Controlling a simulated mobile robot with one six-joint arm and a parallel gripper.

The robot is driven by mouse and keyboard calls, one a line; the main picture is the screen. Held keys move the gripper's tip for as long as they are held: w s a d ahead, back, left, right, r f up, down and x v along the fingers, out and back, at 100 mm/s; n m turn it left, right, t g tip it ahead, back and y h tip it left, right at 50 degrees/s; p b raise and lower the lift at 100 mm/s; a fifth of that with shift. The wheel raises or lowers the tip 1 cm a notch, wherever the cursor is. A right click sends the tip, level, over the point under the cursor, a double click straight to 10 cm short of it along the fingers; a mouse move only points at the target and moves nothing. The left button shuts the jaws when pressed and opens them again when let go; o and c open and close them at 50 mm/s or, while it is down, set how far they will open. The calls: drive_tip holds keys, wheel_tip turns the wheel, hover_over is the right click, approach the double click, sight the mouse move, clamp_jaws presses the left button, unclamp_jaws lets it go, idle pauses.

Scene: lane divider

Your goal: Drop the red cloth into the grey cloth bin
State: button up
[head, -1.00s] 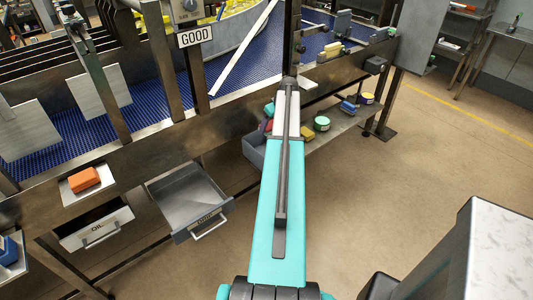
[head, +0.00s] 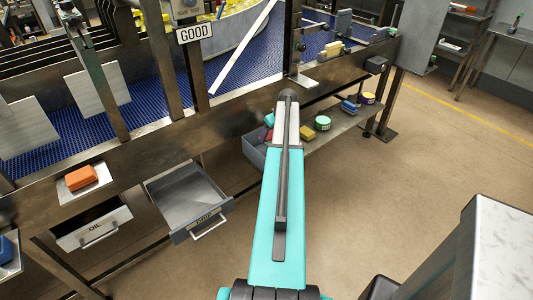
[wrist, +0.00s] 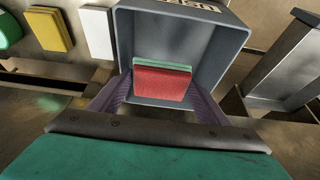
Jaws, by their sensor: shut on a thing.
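The grey bin (wrist: 233,38) fills the upper middle of the wrist view, with its label at the top edge. The red cloth (wrist: 160,85) is between the purple fingers of my gripper (wrist: 160,92), which is shut on it over the bin's opening. A green strip (wrist: 163,66) shows along the cloth's far edge; I cannot tell whether it is a separate thing. In the head view the bin (head: 252,152) is partly hidden behind my arm, under the conveyor frame. My gripper's fingers are hidden there. How far the cloth is above the bin floor is unclear.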

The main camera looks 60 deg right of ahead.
drive_tip(key=o, duration=1.1)
drive_tip(key=shift+c, duration=0.2)
drive_tip(key=shift+d, duration=0.1)
drive_tip(key=shift+s+r, duration=0.15)
drive_tip(key=shift+r, duration=0.05)
drive_tip(key=shift+s+r, duration=0.1)
drive_tip(key=shift+r, duration=0.2)
drive_tip(key=b+v, duration=0.3)
drive_tip(key=v, duration=0.9)
drive_tip(key=shift+a+r, duration=0.3)
drive_tip(key=shift+r, duration=0.05)
drive_tip(key=shift+s, duration=0.15)
